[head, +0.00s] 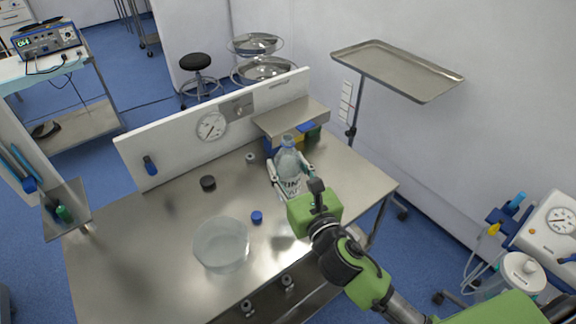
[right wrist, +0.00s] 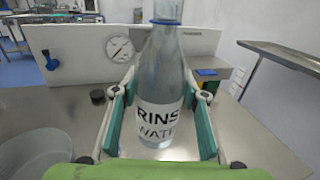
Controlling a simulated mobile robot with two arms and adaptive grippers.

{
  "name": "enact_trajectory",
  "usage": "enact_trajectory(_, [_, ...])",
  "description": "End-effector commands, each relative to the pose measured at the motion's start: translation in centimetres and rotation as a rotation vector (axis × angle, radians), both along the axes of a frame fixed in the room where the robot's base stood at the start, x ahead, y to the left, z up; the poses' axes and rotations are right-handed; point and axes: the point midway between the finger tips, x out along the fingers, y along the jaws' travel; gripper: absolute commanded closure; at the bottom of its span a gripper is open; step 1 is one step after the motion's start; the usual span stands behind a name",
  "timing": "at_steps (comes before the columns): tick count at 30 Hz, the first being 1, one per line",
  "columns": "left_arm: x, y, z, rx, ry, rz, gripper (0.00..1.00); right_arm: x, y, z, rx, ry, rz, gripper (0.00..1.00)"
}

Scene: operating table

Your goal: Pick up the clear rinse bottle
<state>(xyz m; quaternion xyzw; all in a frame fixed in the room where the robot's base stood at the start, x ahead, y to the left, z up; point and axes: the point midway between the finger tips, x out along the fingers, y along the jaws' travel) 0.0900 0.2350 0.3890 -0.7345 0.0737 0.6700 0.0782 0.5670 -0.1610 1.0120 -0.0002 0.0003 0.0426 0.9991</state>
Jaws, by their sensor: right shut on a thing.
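The clear rinse bottle (head: 287,161) stands upright near the back right of the steel table, in front of the raised shelf. In the right wrist view the bottle (right wrist: 164,78) shows a white label reading "RINS" and "WATE" and a blue band at its neck. My right gripper (head: 291,172) comes from the front right and is shut around the bottle's body, with a finger on each side. In the right wrist view the teal finger pads flank the label. I cannot tell whether the bottle's base touches the table. My left gripper is not in view.
The steel table (head: 150,240) holds a clear round bowl (head: 221,246), a blue cap (head: 257,217) and a black cap (head: 208,183). A white back panel (head: 175,150) with a gauge stands behind. The raised shelf (head: 300,113) is close behind the bottle. The table's left part is clear.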

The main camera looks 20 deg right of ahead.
Motion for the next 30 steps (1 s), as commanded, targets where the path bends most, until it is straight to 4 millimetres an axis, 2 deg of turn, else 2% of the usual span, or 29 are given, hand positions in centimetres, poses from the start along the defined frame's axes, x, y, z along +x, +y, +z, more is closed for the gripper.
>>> enact_trajectory(1, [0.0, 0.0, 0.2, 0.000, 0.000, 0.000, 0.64, -0.4, 0.1, 0.8, -0.001, -0.005, 0.001, 0.95])
enact_trajectory(6, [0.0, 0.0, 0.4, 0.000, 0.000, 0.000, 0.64, -1.5, 0.5, 2.2, 0.000, -0.005, 0.002, 0.95])
enact_trajectory(18, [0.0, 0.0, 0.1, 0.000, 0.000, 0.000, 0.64, -5.4, 1.8, 3.8, 0.000, -0.004, 0.002, 0.95])
enact_trajectory(30, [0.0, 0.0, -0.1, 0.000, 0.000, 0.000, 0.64, -8.2, 2.7, 5.1, 0.001, -0.004, 0.001, 0.95])
